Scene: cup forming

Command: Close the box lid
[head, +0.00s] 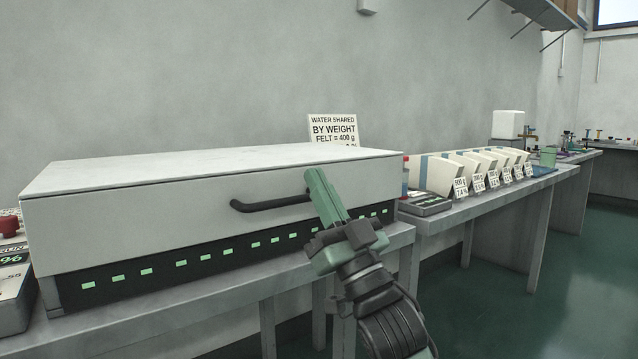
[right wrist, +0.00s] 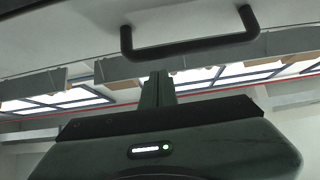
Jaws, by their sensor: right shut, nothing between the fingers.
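The box (head: 150,250) is long, with a dark base carrying a row of green lit labels, and stands on the grey table. Its pale grey lid (head: 130,205) lies level over the base, with no clear gap visible in the head view. A black bar handle (head: 272,204) is on the lid's front; it also shows in the right wrist view (right wrist: 190,46). My right gripper (head: 318,182) is shut and empty, its green fingers in front of the lid just right of the handle. In the right wrist view the fingers (right wrist: 158,85) point up below the handle. My left gripper is not in view.
A device with a red knob (head: 10,226) stands at the left. A scale (head: 424,203) stands right of the box, before a row of white containers (head: 440,175) with cards. A sign (head: 333,130) stands behind. The floor (head: 490,300) in front is clear.

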